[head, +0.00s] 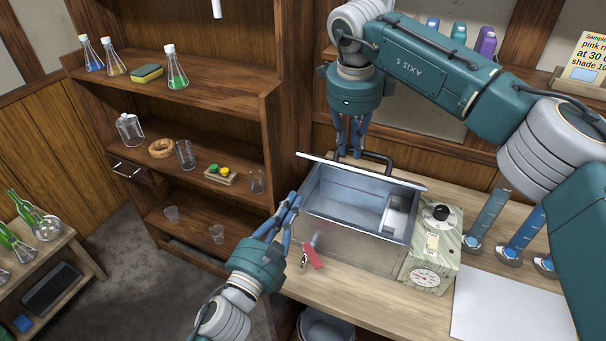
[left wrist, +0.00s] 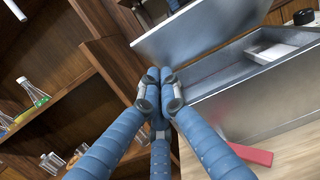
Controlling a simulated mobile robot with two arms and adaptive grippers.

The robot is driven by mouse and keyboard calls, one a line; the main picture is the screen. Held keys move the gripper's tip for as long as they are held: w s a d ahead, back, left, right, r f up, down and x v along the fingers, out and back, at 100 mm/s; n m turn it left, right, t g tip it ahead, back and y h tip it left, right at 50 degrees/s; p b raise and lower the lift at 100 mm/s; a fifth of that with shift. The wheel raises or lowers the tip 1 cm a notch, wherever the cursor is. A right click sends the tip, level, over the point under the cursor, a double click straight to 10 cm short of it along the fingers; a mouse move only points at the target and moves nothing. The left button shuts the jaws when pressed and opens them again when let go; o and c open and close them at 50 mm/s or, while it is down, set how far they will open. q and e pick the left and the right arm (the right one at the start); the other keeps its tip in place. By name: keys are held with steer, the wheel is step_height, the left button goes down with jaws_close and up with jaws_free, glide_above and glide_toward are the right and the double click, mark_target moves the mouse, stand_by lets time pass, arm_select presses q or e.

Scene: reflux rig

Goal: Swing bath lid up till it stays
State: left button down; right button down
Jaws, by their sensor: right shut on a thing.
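The steel water bath (head: 345,240) stands on the bench with its lid (head: 360,172) raised. The lid shows nearly edge-on along the bath's back rim, and its flat face shows in the left wrist view (left wrist: 200,35). My right gripper (head: 347,154) is behind the lid, shut on the dark lid handle (head: 378,157); the exact grip is partly hidden.
The control box (head: 430,250) with knob and dial adjoins the bath's right side. Blue cylinders (head: 488,220) and a white sheet (head: 510,305) are to the right. A wooden shelf (head: 190,100) with flasks stands left.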

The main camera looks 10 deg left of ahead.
mark_target(310, 157)
steer(key=shift+w+d+f, duration=0.1)
steer(key=shift+d+f, duration=0.05)
steer(key=shift+f, duration=0.1)
arm_select(q)
steer(key=w, duration=0.1)
steer(key=w+d+r, duration=0.1)
steer(key=w, duration=0.1)
steer(key=w+r, duration=0.1)
steer(key=w, duration=0.1)
steer(key=shift+d+r, duration=0.2)
steer(key=shift+d, duration=0.15)
steer(key=shift+w+d+r, duration=0.1)
steer(key=shift+w+r, duration=0.35)
steer(key=shift+r, duration=0.05)
steer(key=shift+r, duration=0.1)
steer(key=shift+w+d+r, duration=0.15)
steer(key=shift+w+r, duration=0.4)
steer(key=shift+r, duration=0.3)
arm_select(e)
steer(key=c, duration=1.6)
jaws_free()
steer(key=shift+w+f, duration=0.1)
steer(key=shift+w, duration=0.15)
arm_select(q)
steer(key=shift+w+f, duration=0.35)
arm_select(e)
steer(key=shift+a, duration=0.2)
